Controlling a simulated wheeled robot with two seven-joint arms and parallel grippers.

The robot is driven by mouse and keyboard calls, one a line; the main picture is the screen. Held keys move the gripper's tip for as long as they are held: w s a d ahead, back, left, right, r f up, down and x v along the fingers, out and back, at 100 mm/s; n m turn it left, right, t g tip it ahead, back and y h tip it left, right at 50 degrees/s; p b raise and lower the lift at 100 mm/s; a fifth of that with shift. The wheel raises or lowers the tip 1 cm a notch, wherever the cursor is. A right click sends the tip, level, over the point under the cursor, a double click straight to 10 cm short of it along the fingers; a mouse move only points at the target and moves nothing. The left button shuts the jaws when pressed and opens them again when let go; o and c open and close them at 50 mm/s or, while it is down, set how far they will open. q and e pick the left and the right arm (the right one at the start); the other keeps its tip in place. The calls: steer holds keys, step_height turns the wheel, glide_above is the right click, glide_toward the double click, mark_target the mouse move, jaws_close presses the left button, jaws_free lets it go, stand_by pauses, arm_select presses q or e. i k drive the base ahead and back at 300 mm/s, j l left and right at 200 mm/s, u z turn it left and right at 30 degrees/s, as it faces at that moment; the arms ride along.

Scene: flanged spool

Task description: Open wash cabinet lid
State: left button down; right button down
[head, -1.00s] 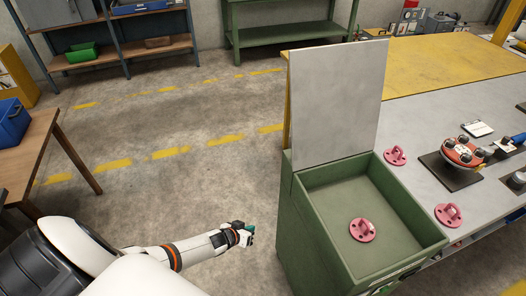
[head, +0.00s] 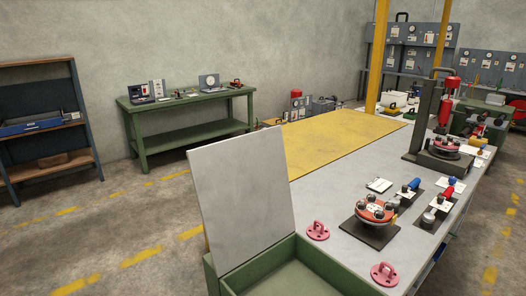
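The wash cabinet (head: 318,262) is a green box at the bottom centre of the head view, cut off by the lower edge. Its grey lid (head: 238,195) stands raised and nearly upright at the cabinet's left side. The visible part of the inside is bare; the rest of the basin is out of frame. Neither of my grippers shows in the head view now.
A grey bench (head: 345,190) adjoins the cabinet. It carries two pink flanged parts (head: 318,231) (head: 384,274), a red round fixture (head: 374,212) on a dark plate and a press (head: 441,130). A yellow surface (head: 330,140) lies behind. Floor at left is clear.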

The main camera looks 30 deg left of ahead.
mark_target(241, 183)
steer(key=i+j+z, duration=0.2)
steer(key=j+z, duration=0.15)
steer(key=j, duration=0.6)
steer(key=j+z, duration=0.4)
steer(key=j, duration=0.6)
steer(key=i, duration=0.05)
